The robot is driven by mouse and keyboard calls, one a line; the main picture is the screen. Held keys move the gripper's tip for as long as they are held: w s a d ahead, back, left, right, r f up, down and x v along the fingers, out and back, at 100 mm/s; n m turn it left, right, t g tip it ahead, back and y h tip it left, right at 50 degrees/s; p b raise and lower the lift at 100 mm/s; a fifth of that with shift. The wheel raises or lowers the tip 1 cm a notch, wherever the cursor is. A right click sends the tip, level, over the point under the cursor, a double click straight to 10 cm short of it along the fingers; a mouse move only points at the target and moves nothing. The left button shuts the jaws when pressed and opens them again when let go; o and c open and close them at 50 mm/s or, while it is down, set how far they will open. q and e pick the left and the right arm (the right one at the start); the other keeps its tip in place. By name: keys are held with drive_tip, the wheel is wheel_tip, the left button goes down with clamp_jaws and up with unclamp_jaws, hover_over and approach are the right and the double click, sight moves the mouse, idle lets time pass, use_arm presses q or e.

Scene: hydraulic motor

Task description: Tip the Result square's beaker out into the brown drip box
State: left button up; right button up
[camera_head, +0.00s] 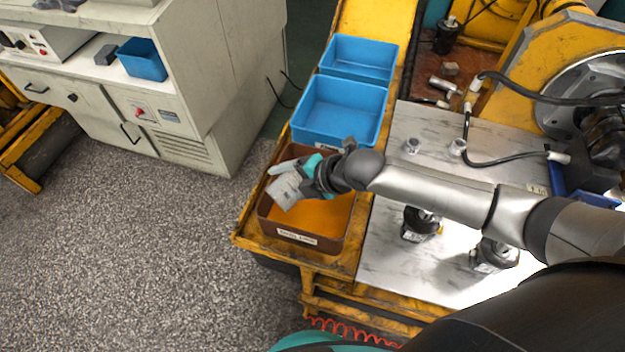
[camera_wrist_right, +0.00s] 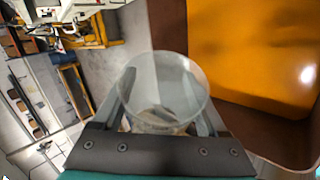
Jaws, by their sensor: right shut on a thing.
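The brown drip box (camera_head: 333,245) stands at the left end of the bench with an orange floor or liquid inside; its brown wall also shows at the right of the wrist view (camera_wrist_right: 255,125). My right gripper (camera_head: 298,182) is over the box's back left part, shut on a clear beaker (camera_head: 284,191). The beaker looks tilted, its side turned toward the box's left rim. In the wrist view the beaker (camera_wrist_right: 165,88) sits between the two fingers. I cannot tell whether liquid is in it. My left gripper is out of view.
Two blue bins (camera_head: 340,112) stand behind the brown box. Right of it is a pale work plate (camera_head: 385,262) with two dark-topped jars (camera_head: 421,222) and small metal fittings (camera_head: 412,146). A cream cabinet (camera_head: 235,90) stands at the left, with open floor before it.

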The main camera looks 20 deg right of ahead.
idle(0.3)
drive_tip(key=shift+n+h+p, duration=0.3)
drive_tip(key=shift+h+p, duration=0.2)
drive_tip(key=shift+p, duration=0.65)
drive_tip(key=shift+f+t+h+p, duration=0.2)
drive_tip(key=shift+t+h+p, duration=0.1)
drive_tip(key=shift+f, duration=0.1)
